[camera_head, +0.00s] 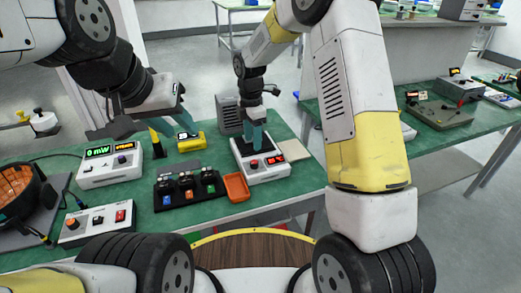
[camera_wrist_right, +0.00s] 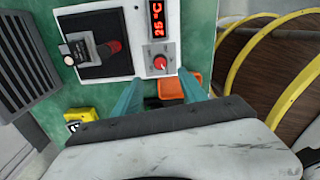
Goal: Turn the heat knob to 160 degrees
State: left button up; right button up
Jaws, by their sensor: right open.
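The heat knob (camera_wrist_right: 160,62) is a small red dial with a pale pointer mark on the white hot plate unit (camera_wrist_right: 147,85). Above it in the right wrist view, a red display (camera_wrist_right: 156,20) reads 25 °C. In the head view the unit (camera_head: 262,178) stands on the green bench, with its knob (camera_head: 254,165) on the front. My right gripper (camera_wrist_right: 160,80) is open and empty; its teal fingers point toward the knob's side of the unit, apart from the knob. In the head view it (camera_head: 255,135) is over the unit. My left gripper (camera_head: 155,120) hovers above the bench at left; its jaw state is unclear.
An orange tray (camera_head: 237,187), a black fixture with several coloured parts (camera_head: 188,190), a yellow meter (camera_head: 190,142) and a white power supply (camera_head: 110,168) stand left of the unit. A switch box (camera_head: 97,224) is at front left. A beige pad (camera_head: 294,150) lies right.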

aim_at(253, 162)
jog(key=shift+a+f+n, duration=0.1)
jog(key=shift+f+n, duration=0.2)
jog(key=shift+f, duration=0.65)
jog(key=f, duration=0.7)
jog(key=shift+s+f, duration=0.15)
jog(key=shift+s, duration=0.05)
grip_shut()
